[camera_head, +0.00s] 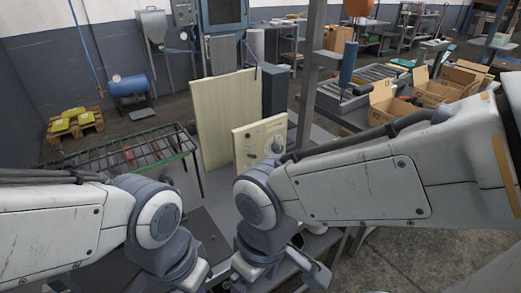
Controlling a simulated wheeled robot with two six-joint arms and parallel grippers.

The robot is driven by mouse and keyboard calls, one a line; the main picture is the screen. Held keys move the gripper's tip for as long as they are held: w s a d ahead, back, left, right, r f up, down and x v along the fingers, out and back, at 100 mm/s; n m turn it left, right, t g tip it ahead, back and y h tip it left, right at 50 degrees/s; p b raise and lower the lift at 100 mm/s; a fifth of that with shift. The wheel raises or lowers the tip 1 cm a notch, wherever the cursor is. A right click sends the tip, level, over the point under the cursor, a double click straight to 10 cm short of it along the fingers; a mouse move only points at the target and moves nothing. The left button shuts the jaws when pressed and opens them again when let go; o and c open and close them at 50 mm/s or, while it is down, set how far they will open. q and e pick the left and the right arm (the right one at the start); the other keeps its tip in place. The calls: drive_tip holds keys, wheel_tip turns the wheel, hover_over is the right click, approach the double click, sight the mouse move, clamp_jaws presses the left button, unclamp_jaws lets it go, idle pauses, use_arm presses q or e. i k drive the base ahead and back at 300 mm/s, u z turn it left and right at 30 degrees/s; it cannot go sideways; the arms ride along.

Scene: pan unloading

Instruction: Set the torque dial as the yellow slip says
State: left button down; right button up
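A cream control panel (243,151) stands upright near the middle of the view, behind my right arm. Small marks on the panel are too small to read. I cannot make out a yellow slip. My left and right arms reach in from both sides, and their wrists are close together at the bottom of the picture. Neither gripper's fingertips show.
A taller cream board (222,110) stands behind the panel. A wire rack table (125,155) is to its left. Open cardboard boxes (391,108) stand on a bench at the right. A pallet with yellow sacks (75,122) lies at the far left. Bare floor shows at lower right.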

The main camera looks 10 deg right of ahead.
sight(278, 148)
drive_tip(key=z, duration=0.05)
drive_tip(key=k, duration=0.4)
drive_tip(key=z, duration=0.9)
drive_tip(key=i, duration=0.75)
drive_tip(key=u, duration=0.7)
